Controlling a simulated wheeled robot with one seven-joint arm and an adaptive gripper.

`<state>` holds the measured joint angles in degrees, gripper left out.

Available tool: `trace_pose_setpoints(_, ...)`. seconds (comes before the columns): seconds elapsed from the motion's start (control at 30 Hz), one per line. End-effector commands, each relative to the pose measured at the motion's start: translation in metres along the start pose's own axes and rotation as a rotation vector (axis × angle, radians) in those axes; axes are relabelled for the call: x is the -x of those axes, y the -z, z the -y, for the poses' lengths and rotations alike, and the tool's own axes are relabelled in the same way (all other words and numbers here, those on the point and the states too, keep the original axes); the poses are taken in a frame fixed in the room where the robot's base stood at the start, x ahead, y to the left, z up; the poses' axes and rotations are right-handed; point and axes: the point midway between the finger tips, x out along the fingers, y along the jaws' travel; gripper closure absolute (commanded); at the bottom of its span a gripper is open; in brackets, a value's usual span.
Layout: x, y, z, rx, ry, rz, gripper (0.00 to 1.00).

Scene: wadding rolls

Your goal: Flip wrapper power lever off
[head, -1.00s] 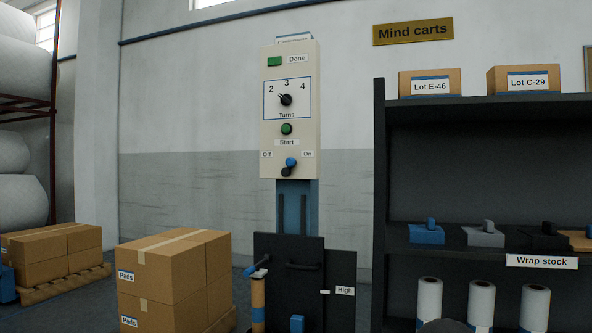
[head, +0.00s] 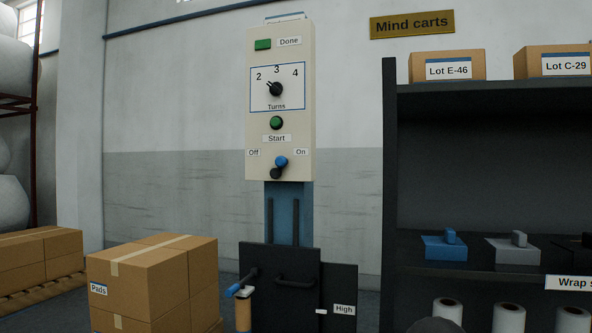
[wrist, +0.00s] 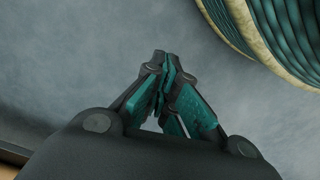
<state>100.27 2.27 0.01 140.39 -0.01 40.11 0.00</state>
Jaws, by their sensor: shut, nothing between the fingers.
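The power lever (head: 280,163) is at the bottom of the cream control panel (head: 306,100) in the head view. Its blue knob leans up and right from a dark pivot, toward the On label (head: 301,152). The Off label (head: 253,153) is on the left. Above are the green Start button (head: 277,123), the Turns dial (head: 276,89) pointing up-left near 2, and a green Done light (head: 263,44). My gripper (wrist: 166,62) shows in the wrist view, its fingers shut with nothing between them, above grey floor and away from the panel.
Stacked boxes labelled Pads (head: 135,290) stand left of the wrapper. A dark shelf (head: 389,190) with blue and grey tools and white rolls stands right. A teal coil with pale rims (wrist: 250,30) is near my gripper at the wrist view's upper right.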

Motion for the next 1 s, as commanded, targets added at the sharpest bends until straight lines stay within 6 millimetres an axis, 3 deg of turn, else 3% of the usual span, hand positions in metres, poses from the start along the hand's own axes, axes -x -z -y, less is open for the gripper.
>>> trace_pose_setpoints(0.17, 0.002, 0.003, 0.001, -0.005, 0.002, -0.006, 1.0)
trace_pose_setpoints(0.27, 0.013, 0.019, 0.005, -0.032, 0.014, -0.04, 1.0)
trace_pose_setpoints(0.37, 0.034, 0.052, 0.016, -0.094, 0.046, -0.112, 1.0)
trace_pose_setpoints(0.47, 0.064, 0.101, 0.031, -0.182, 0.1, -0.211, 1.0)
trace_pose_setpoints(0.77, 0.19, 0.258, 0.084, -0.463, 0.353, -0.503, 1.0)
trace_pose_setpoints(1.0, 0.325, 0.371, 0.124, -0.661, 0.628, -0.684, 1.0)
